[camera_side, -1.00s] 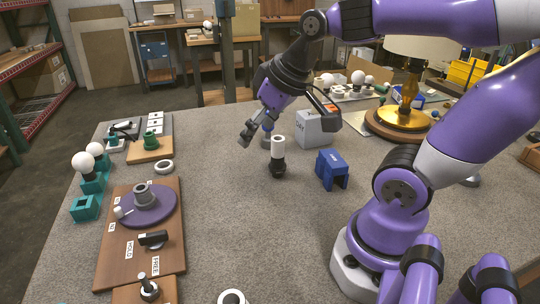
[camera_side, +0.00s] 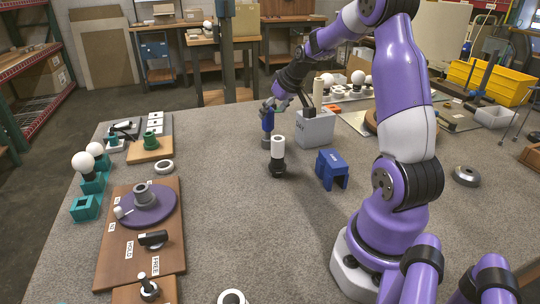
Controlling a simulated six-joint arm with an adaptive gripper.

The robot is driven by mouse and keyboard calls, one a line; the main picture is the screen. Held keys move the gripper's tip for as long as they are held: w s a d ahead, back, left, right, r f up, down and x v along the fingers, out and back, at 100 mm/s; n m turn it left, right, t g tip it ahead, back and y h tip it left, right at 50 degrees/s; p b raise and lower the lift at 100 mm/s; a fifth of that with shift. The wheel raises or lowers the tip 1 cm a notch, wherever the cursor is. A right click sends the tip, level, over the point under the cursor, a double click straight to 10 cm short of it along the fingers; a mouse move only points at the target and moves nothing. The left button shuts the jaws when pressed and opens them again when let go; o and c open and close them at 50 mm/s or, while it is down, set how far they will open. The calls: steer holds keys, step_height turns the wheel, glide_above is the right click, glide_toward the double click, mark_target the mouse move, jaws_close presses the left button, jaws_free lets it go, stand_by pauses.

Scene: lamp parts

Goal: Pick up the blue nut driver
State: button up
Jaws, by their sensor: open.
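The blue nut driver (camera_side: 267,118) stands upright near the far middle of the table, its blue handle uppermost. Its lower end is on or in a small grey base (camera_side: 268,138); I cannot tell which. My gripper (camera_side: 288,106) is open, tilted down at the top of the driver, with one finger close to the handle's upper end. The other finger is to the right, in front of the grey box. I cannot tell whether the finger touches the handle.
A black-and-white part (camera_side: 278,157) stands just in front of the driver. A grey labelled box (camera_side: 314,128) is close on the right, and a blue bracket (camera_side: 331,170) is nearer the front. The table's front middle is mostly clear.

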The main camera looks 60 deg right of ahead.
mark_target(268, 119)
steer(key=x, duration=0.4)
steer(key=shift+w+a+f, duration=0.1)
steer(key=shift+w+f, duration=0.1)
jaws_close()
